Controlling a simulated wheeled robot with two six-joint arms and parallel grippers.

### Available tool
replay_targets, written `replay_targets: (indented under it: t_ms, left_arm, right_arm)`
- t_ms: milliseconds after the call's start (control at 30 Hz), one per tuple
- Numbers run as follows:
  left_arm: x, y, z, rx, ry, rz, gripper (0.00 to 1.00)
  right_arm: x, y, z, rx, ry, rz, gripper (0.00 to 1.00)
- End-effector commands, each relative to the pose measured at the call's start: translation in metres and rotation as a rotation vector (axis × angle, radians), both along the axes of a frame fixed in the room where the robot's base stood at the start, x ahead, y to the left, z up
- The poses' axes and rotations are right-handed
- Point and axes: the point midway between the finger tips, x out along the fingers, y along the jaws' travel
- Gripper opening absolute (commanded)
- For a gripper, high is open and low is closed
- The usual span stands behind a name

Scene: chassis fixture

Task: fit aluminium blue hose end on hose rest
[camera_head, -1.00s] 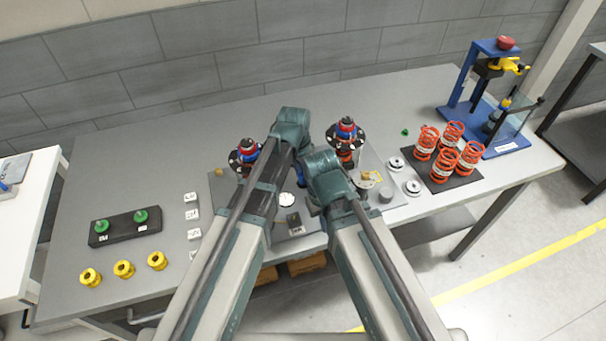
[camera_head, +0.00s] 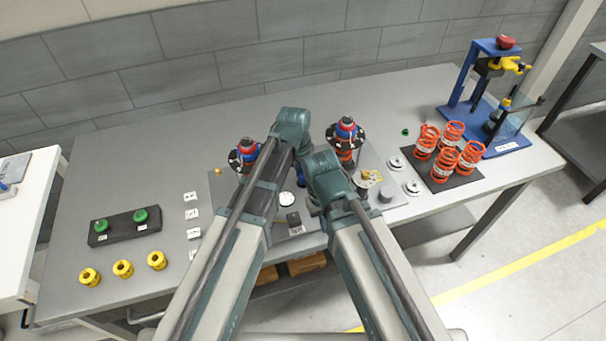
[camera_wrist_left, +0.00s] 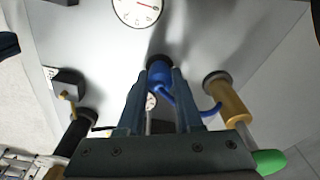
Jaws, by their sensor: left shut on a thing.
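My left gripper (camera_wrist_left: 160,84) is shut on a blue hose end (camera_wrist_left: 159,70), a short blue cylinder with a dark ring at its far end. A thin blue hose (camera_wrist_left: 206,112) curves right from it towards a gold cylinder with a black ring (camera_wrist_left: 228,98). I cannot tell which part is the hose rest. In the head view my left wrist (camera_head: 291,128) hides its fingers and the hose end. My right gripper (camera_head: 313,206) points down beside it, its fingers mostly hidden, so its opening cannot be told.
Two strut assemblies (camera_head: 244,155) (camera_head: 346,138) stand behind and beside my arms. Red springs (camera_head: 445,172) stand on a dark mat at right, before a blue press (camera_head: 461,90). Yellow parts (camera_head: 123,268) and a black block with green knobs (camera_head: 125,227) lie left. A gauge (camera_wrist_left: 137,8) lies ahead.

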Motion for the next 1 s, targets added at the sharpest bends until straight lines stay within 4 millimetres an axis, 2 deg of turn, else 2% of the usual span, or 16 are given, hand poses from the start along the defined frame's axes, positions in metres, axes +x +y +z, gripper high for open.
replay_targets:
  t_ms: [100, 133, 300, 333, 667, 1000]
  left_arm:
    - [0.000, 0.000, -0.002, 0.000, 0.000, 0.000, 0.00]
    - [0.000, 0.000, -0.002, 0.000, 0.000, 0.000, 0.36]
    - [0.000, 0.000, -0.001, 0.000, 0.000, 0.000, 0.67]
    - [0.000, 0.000, -0.001, 0.000, 0.000, 0.000, 0.69]
    - [0.000, 0.000, 0.001, 0.000, 0.000, 0.000, 0.69]
    - [0.000, 0.000, 0.030, 0.000, 0.000, 0.000, 0.69]
  right_arm:
    - [0.000, 0.000, -0.002, 0.000, 0.000, 0.000, 0.00]
    - [0.000, 0.000, -0.002, 0.000, 0.000, 0.000, 0.00]
    - [0.000, 0.000, -0.001, 0.000, 0.000, 0.000, 0.00]
    - [0.000, 0.000, -0.001, 0.000, 0.000, 0.000, 0.00]
    - [0.000, 0.000, 0.001, 0.000, 0.000, 0.000, 0.00]
    - [0.000, 0.000, 0.030, 0.000, 0.000, 0.000, 0.00]
